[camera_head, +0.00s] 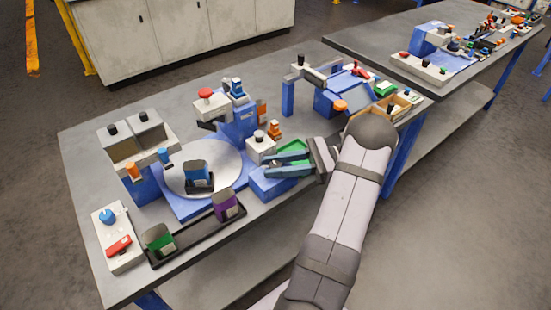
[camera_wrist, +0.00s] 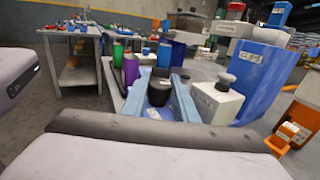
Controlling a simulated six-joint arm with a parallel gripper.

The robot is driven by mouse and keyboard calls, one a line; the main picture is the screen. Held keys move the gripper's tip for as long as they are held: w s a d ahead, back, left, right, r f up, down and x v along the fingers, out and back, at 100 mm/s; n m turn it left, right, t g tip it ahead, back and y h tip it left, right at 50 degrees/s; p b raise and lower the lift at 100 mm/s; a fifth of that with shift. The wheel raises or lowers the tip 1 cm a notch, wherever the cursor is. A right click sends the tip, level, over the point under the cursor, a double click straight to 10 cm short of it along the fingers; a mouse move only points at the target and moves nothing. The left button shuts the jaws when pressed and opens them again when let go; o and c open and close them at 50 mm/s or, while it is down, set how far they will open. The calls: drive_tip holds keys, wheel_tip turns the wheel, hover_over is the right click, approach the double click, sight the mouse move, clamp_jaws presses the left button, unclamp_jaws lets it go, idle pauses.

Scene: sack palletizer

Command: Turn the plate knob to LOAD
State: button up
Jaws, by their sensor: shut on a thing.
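My gripper (camera_head: 275,163) reaches in from the right, low over the blue block (camera_head: 270,185) at the table's front edge. In the wrist view, its two blue fingers close on the sides of a black knob (camera_wrist: 160,87), which I take to be the plate knob. The fingers hide this knob in the head view. Its pointer and any LOAD mark cannot be read. The round silver plate (camera_head: 225,165) lies left of my gripper on a blue base, with a blue container (camera_head: 197,174) on it.
A white box with a round top knob (camera_head: 261,147) stands close behind my gripper; it also shows in the wrist view (camera_wrist: 216,101). A black tray (camera_head: 195,237) holds a purple container (camera_head: 227,204) and a green one (camera_head: 158,241). A white control panel (camera_head: 117,235) is at far left.

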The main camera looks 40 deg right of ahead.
sight(275, 165)
drive_tip(key=shift+r+n+g+y+p, duration=0.15)
drive_tip(key=shift+n+g+y+p, duration=0.35)
drive_tip(key=shift+g+p, duration=0.4)
drive_tip(key=shift+n+p, duration=0.3)
drive_tip(key=shift+p, duration=0.05)
drive_tip(key=o, duration=1.1)
drive_tip(key=shift+c, duration=0.2)
wheel_tip(275, 165, up, 10)
drive_tip(key=p, duration=1)
